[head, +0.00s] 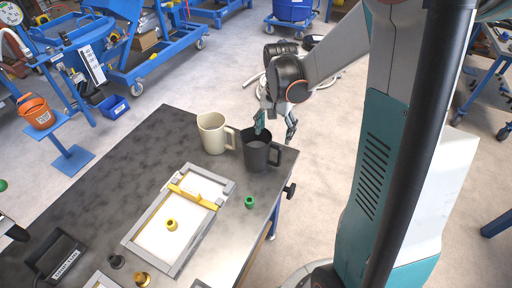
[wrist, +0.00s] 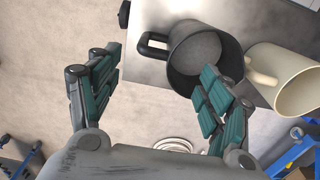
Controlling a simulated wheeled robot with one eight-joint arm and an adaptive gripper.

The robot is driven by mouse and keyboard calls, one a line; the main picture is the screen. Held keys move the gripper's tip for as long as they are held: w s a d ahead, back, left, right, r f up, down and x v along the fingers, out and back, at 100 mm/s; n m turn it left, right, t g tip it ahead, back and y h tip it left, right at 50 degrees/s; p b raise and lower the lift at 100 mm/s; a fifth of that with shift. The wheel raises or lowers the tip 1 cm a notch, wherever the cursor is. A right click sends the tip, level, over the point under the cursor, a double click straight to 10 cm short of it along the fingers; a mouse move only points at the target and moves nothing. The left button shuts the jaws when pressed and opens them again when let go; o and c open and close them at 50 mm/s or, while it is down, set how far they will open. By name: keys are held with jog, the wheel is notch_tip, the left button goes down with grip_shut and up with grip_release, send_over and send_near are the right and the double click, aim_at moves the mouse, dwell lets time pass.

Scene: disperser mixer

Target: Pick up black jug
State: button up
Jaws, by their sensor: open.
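The black jug (head: 258,155) stands upright at the far right corner of the dark table (head: 150,130), with its handle to the right. In the wrist view the black jug (wrist: 183,72) shows its open mouth, its handle to the left. My gripper (head: 276,127) is open and empty at the far side of the jug, close to its rim. In the wrist view my gripper (wrist: 155,105) has one finger overlapping the jug's mouth and the other off to the left over the floor. I cannot tell whether that finger touches the jug.
A cream jug (head: 213,134) stands close beside the black jug on the left. A framed tray (head: 150,243) with yellow parts and a green knob (head: 249,202) lie nearer. A black knob (head: 290,190) sticks out from the table's right edge.

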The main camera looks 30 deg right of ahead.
aim_at(273, 146)
notch_tip(273, 146, down, 8)
jog(key=shift+r+b, duration=0.1)
jog(key=shift+b, duration=1.15)
jog(key=shift+s+f+b, duration=0.15)
jog(key=shift+f+b, duration=0.55)
jog(key=shift+f, duration=0.7)
jog(key=shift+s+f+b, duration=0.15)
jog(key=shift+f+b, duration=0.5)
jog(key=shift+f, duration=0.75)
jog(key=shift+r, duration=0.1)
grip_shut()
